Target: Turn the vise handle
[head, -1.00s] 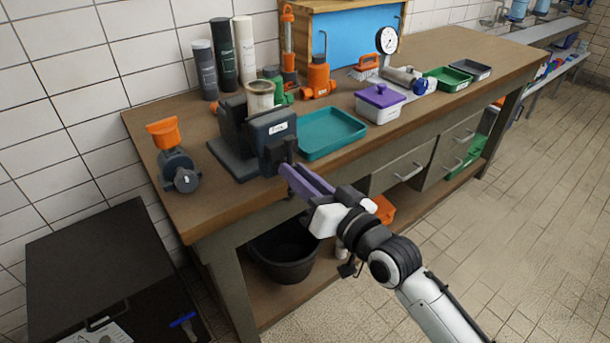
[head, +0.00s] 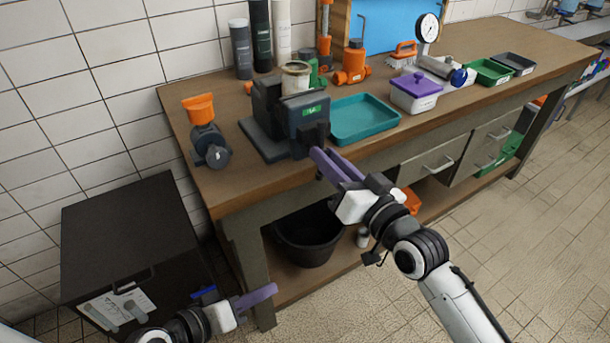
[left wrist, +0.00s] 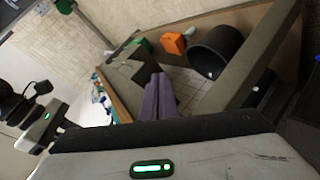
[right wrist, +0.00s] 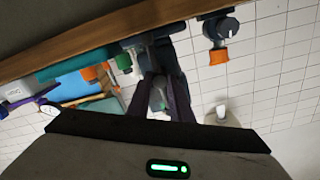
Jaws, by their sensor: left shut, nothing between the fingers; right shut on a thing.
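The dark grey vise (head: 306,117) with a small green label stands at the near edge of the workbench. The front of the vise, where its handle (head: 317,146) is, is partly covered by my right gripper (head: 319,154). The purple fingers of my right gripper are shut on the handle at the bench edge. In the right wrist view a grey part of the vise (right wrist: 158,92) shows between the fingers. My left gripper (head: 275,289) is shut and empty, low in front of the bench. Its purple fingers also show in the left wrist view (left wrist: 158,98).
The workbench (head: 240,185) holds a teal tray (head: 365,122), a purple-lidded box (head: 415,95) and an orange-topped grey valve (head: 209,145). A black bucket (head: 308,245) stands on the lower shelf. A dark cabinet (head: 130,230) stands at the left. The floor at right is clear.

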